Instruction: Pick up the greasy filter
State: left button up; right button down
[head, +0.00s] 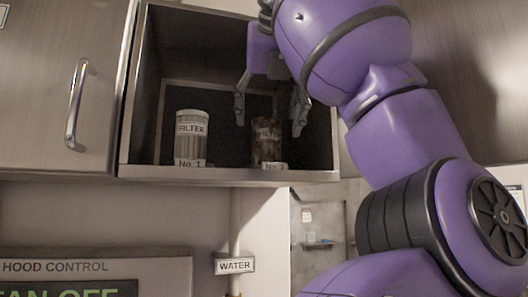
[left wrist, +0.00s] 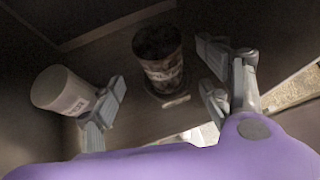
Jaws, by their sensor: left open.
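The greasy filter (head: 266,146) is a dark, brown-stained cylinder with a label, standing upright in the open cupboard on the right. In the left wrist view it (left wrist: 160,55) shows between my two fingers, with a tag at its foot. My left gripper (head: 268,120) is open, with its fingertips above and to either side of the filter's top in the head view. The fingers also show apart in the left wrist view (left wrist: 166,80), and I see no clear contact. My right gripper is not in view.
A clean, pale filter (head: 191,138) marked FILTER, with a No 1 tag, stands at the left in the cupboard. It also shows beside a finger in the left wrist view (left wrist: 62,92). The cupboard's front edge (head: 225,175) and side walls bound the space. A closed door (head: 50,80) is at left.

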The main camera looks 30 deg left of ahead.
aim_at(267, 140)
pick_arm(q)
jog(key=shift+x, duration=0.85)
jog(key=x, duration=0.5)
jog(key=shift+w, duration=0.25)
jog(key=shift+c, duration=0.4)
jog(key=c, duration=1.4)
